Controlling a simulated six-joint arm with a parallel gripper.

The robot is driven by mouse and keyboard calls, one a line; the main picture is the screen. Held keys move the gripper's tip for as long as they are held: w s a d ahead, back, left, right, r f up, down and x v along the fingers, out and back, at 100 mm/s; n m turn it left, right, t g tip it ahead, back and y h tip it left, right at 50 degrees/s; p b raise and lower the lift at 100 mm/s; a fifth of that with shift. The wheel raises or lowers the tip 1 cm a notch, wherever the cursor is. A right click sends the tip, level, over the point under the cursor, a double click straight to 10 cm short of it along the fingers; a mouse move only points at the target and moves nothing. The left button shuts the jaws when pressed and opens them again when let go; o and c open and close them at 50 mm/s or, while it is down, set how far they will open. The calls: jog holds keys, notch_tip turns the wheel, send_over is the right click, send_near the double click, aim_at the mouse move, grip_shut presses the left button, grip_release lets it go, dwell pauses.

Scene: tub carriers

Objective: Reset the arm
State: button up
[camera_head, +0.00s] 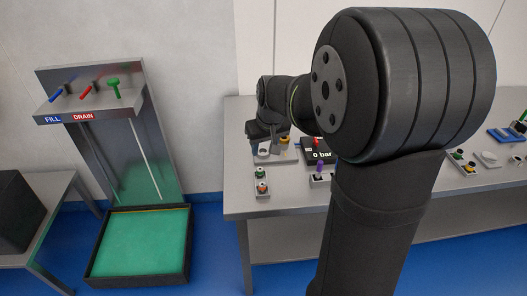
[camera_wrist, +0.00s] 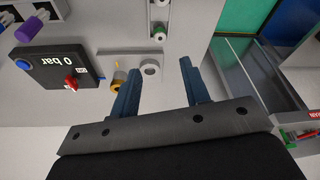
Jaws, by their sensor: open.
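My gripper (camera_wrist: 160,90) is open in the wrist view, with its two blue fingers apart and nothing between them. Past the fingertips, a small white ring (camera_wrist: 150,68) on a pale plate shows on the grey table, and a brass-coloured fitting (camera_wrist: 118,82) is beside the left finger. In the head view my gripper (camera_head: 268,143) is small and hangs over the left end of the grey table (camera_head: 238,205). My dark arm fills much of the right half there and hides the middle of the table.
A black box marked "0 bar" (camera_wrist: 62,65) with a red knob is close to the gripper. A two-button panel (camera_head: 262,187) lies at the table's left front. A stand with FILL and DRAIN levers (camera_head: 90,100) rises over a green-floored tub (camera_head: 140,245). Blue floor separates them.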

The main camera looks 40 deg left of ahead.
aim_at(260, 169)
dwell(0.3)
jog(key=x, duration=1.2)
jog(key=shift+s+r, duration=0.1)
jog(key=shift+r, duration=1.85)
